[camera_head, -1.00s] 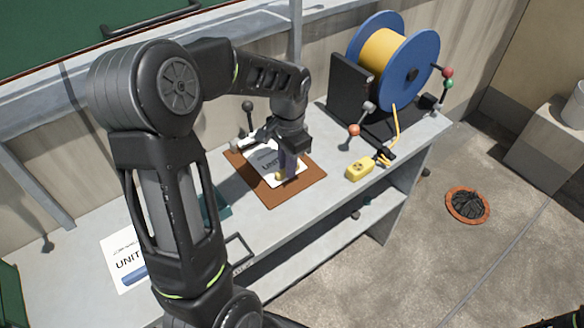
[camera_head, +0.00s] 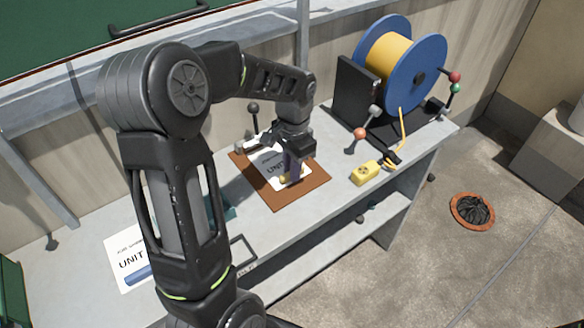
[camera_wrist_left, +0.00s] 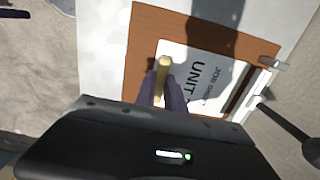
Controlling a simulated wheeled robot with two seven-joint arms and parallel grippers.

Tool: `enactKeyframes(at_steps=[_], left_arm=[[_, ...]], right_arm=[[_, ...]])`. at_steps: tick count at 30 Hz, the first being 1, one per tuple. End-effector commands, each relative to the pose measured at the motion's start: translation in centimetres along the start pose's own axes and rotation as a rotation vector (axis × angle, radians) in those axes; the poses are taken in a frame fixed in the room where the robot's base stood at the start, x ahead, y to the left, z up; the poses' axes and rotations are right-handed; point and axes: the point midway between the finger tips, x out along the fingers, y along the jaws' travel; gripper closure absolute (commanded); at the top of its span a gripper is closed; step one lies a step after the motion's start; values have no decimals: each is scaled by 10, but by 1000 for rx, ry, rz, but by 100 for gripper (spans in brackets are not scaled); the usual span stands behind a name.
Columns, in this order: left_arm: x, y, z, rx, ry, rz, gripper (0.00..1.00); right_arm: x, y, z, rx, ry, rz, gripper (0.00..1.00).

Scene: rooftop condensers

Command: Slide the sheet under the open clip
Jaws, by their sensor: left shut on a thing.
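The white sheet (camera_head: 266,158) printed "UNIT" lies on the brown board (camera_head: 281,199); both also show in the left wrist view, the sheet (camera_wrist_left: 212,62) and the board (camera_wrist_left: 146,40). My left gripper (camera_head: 289,177) is at the sheet's near edge. Its purple fingers (camera_wrist_left: 164,92) are shut on a yellow piece (camera_wrist_left: 163,66) at that edge. The clip (camera_wrist_left: 250,96) is a pale bar at the board's far edge, with a dark lever (camera_wrist_left: 287,122) and a ball knob (camera_head: 253,107). I cannot tell whether the sheet's far edge is under the bar. My right gripper is out of view.
A blue reel (camera_head: 419,73) of yellow cable stands on the bench (camera_head: 337,165) at the right, with a yellow box (camera_head: 366,173) before it. Another "UNIT" sheet (camera_head: 130,252) lies at the left, near a teal item (camera_head: 220,206). A wall stands behind the bench.

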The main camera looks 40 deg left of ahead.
Motion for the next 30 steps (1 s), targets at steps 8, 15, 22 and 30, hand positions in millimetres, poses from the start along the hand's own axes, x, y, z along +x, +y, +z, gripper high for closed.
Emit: enactKeyframes(at_steps=[8,15,22,30], left_arm=[[3,0,0,0,-1,1,100],[4,1,0,0,-2,2,77],[3,0,0,0,-1,1,61],[1,0,0,0,0,0,61]], right_arm=[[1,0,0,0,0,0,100],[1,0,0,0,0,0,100],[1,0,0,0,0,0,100],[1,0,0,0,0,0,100]])
